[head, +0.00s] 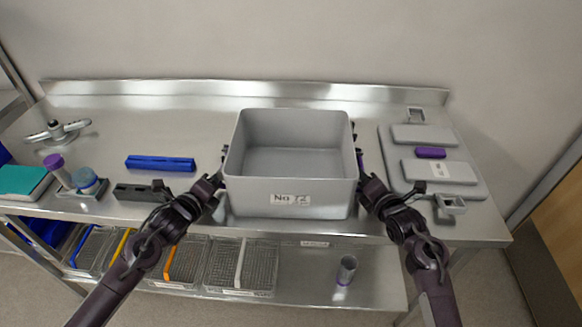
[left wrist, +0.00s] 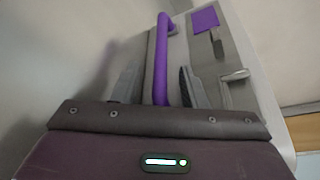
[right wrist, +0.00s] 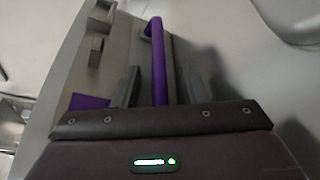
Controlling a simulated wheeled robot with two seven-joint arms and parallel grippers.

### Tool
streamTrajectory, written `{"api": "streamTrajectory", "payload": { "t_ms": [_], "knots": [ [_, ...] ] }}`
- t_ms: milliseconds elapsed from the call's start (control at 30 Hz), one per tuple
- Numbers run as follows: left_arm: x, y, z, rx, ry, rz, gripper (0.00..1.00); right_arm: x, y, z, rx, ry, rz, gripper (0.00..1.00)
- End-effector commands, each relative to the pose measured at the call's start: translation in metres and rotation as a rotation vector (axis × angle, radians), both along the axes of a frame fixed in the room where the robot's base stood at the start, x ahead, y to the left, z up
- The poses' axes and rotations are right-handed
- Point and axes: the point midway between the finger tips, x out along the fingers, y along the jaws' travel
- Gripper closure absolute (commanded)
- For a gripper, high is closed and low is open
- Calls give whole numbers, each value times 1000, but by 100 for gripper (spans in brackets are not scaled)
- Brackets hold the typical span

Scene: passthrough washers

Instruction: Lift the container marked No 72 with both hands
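The grey open-topped container (head: 257,190) marked No 72 stands upright near the front of the steel table in the head view, and it looks empty. My left gripper (head: 219,180) is at its left side and my right gripper (head: 362,182) at its right side. In the left wrist view a purple handle (left wrist: 161,60) on the container runs between the two fingers, with gaps beside it. In the right wrist view the other purple handle (right wrist: 158,60) likewise lies between open fingers. Both grippers look open around the handles. The fingertips are partly hidden in the head view.
Grey lids (head: 440,172) lie to the right of the container. A blue bar (head: 160,163), a dark rack (head: 140,192) and a purple-topped brush (head: 57,168) are to the left. Wire baskets (head: 240,265) and a small cup (head: 346,270) are on the shelf below. The table behind the container is clear.

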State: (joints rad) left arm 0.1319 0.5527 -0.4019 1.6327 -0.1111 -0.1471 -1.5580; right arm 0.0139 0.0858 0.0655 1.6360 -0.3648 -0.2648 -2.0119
Motion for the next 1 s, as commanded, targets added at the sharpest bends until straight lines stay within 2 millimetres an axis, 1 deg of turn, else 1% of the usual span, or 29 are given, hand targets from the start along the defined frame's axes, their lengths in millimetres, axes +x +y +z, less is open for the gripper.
{"api": "streamTrajectory", "payload": {
  "t_ms": [100, 400, 1000],
  "knots": [
    [0, 0, 0, 0, 0, 0, 61, 0, 0, 0, 0, 0, 0, 61],
    [0, 0, 0, 0, 1, 1, 100, 0, 0, 0, 0, 0, 0, 100],
    [0, 1, 0, 1, 1, 1, 100, 0, -1, 0, 0, 0, -1, 100]
  ]
}}
